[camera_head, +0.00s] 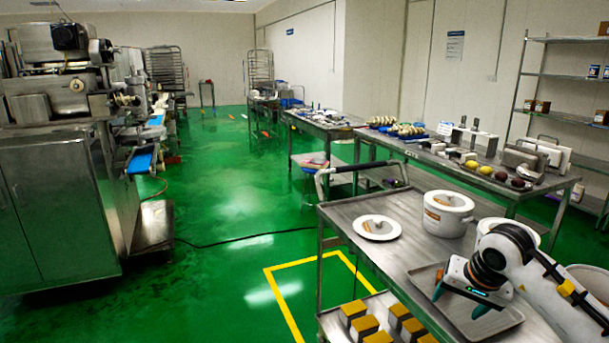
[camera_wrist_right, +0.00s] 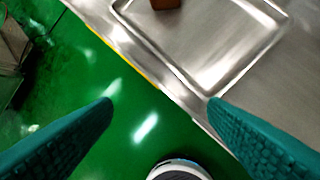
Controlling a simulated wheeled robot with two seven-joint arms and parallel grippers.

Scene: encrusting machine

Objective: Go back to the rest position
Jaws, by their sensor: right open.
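My right gripper (camera_head: 459,301) comes in from the lower right in the head view, above the metal tray (camera_head: 507,322) on the steel cart (camera_head: 345,212). Its teal fingers are spread apart with nothing between them, which also shows in the right wrist view (camera_wrist_right: 160,102). There, the fingertips are apart over the green floor and the cart's edge. The tray (camera_wrist_right: 215,78) lies at the upper right, with part of a brown block (camera_wrist_right: 166,4) in it, cut off by the frame's top. My left gripper is not in view.
On the cart stand a plate (camera_head: 377,228), a white pot (camera_head: 447,222) and another white container (camera_head: 515,226) behind my right arm. Several capped boxes (camera_head: 364,327) are on its lower shelf. A steel table (camera_head: 455,168) stands behind.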

